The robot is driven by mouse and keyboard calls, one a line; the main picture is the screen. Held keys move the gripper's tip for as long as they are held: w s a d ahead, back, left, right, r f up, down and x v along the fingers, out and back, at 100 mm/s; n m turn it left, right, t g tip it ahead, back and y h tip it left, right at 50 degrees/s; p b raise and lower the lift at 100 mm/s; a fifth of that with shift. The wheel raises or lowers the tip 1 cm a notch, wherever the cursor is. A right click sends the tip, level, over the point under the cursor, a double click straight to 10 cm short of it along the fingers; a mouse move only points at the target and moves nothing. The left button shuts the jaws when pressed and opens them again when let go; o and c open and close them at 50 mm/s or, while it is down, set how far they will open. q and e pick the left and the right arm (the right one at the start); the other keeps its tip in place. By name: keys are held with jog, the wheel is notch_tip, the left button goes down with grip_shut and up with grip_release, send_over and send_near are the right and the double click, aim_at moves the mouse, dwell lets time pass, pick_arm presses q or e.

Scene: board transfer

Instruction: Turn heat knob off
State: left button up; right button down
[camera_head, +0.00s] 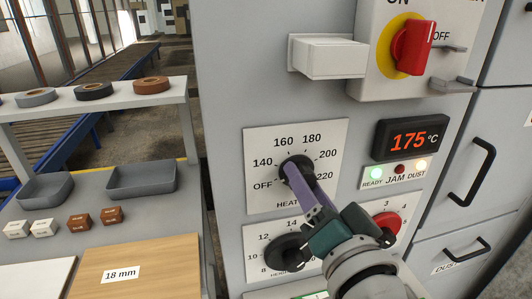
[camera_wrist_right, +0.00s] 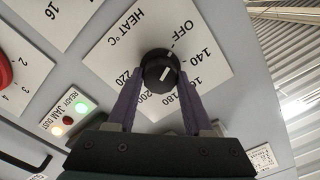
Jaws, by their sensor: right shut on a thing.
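The black heat knob (camera_head: 290,162) sits on a white dial plate (camera_head: 259,150) marked OFF and 140 to 220. The fingers hide part of the knob in the head view. The display (camera_head: 411,138) reads 175 °C. My left gripper is not in view.
Another black knob (camera_head: 283,252) sits below and a red knob (camera_head: 386,225) right of my gripper. A white box (camera_head: 328,57) and a red switch (camera_head: 411,45) stick out above. Black handles (camera_head: 471,170) are at the right. A shelf (camera_head: 110,97) with tape rolls stands left.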

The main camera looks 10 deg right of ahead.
dwell(0.4)
jog(key=shift+c, duration=1.5)
grip_release()
jog(key=s, duration=1)
jog(key=shift+d, duration=0.2)
